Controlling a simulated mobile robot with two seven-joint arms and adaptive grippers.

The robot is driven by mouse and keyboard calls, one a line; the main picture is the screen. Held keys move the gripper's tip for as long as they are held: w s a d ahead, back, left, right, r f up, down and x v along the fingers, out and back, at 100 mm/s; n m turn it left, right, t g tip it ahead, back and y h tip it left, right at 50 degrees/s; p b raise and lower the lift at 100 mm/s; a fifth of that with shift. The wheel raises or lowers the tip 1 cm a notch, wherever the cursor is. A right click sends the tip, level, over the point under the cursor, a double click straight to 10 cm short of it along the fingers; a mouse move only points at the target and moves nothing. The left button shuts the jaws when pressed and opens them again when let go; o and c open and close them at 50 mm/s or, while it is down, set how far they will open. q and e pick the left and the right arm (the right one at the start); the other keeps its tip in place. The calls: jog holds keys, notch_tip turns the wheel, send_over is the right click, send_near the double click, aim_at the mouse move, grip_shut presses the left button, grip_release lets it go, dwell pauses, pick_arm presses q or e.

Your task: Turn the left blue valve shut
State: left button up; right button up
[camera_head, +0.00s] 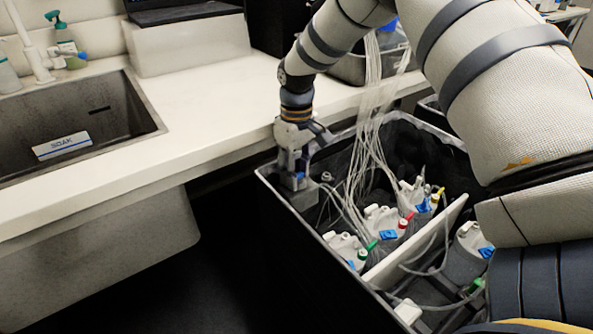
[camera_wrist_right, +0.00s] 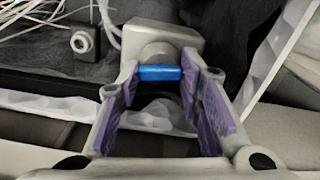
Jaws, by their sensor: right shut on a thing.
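The blue valve handle (camera_wrist_right: 160,73) is a short flat bar on a round grey stem, and its grey housing (camera_wrist_right: 160,36) is behind it. In the right wrist view the bar lies crosswise, spanning the gap between the purple-padded fingers of my right gripper (camera_wrist_right: 161,84). The gripper is shut on the two ends of the bar. In the head view my right gripper (camera_head: 297,172) points down at the left corner of the black bin, where a little blue shows at its fingers. My left gripper is not in view.
The black bin (camera_head: 312,254) holds several white jugs (camera_head: 383,222), coloured caps and a white divider (camera_head: 415,246). Clear tubes (camera_head: 374,110) hang into it. A white counter (camera_head: 215,92) with a sink (camera_head: 75,115) is at left. A grey fitting (camera_wrist_right: 84,39) sits beside the housing.

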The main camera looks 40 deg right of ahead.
jog(key=shift+r+m, duration=0.25)
jog(key=shift+m, duration=0.35)
jog(key=shift+f+m+p, duration=0.1)
jog(key=shift+m+p, duration=0.25)
jog(key=shift+m, duration=0.15)
jog(key=shift+f, duration=0.15)
jog(key=o, duration=1.2)
jog(key=shift+c, duration=0.2)
notch_tip(320, 180, up, 12)
